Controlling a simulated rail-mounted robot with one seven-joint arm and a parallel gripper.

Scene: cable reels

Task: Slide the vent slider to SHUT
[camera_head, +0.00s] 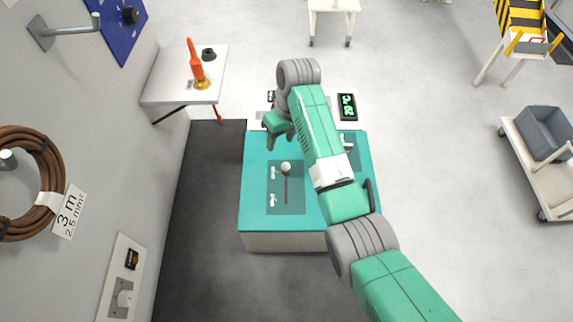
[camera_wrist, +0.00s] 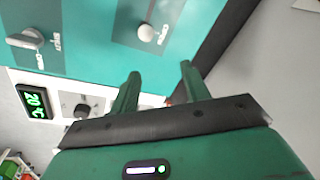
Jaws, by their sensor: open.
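The vent slider is a white ball knob (camera_head: 286,167) on a dark slot in a darker teal plate (camera_head: 285,206) on top of the teal box. In the head view the knob stands at the far end of the slot. Small white labels sit beside the slot, too small to read. The knob also shows in the wrist view (camera_wrist: 145,32), beyond the fingertips. My gripper (camera_head: 271,143) is open and empty, near the far left part of the box. Its two fingers show apart in the wrist view (camera_wrist: 160,72), not touching the knob.
A second plate with a white handle (camera_wrist: 27,39) is on the same box, partly behind my arm in the head view. A green temperature display (camera_head: 347,107) and a dark dial (camera_wrist: 83,110) are at the far side. A white side table (camera_head: 165,88) stands at left.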

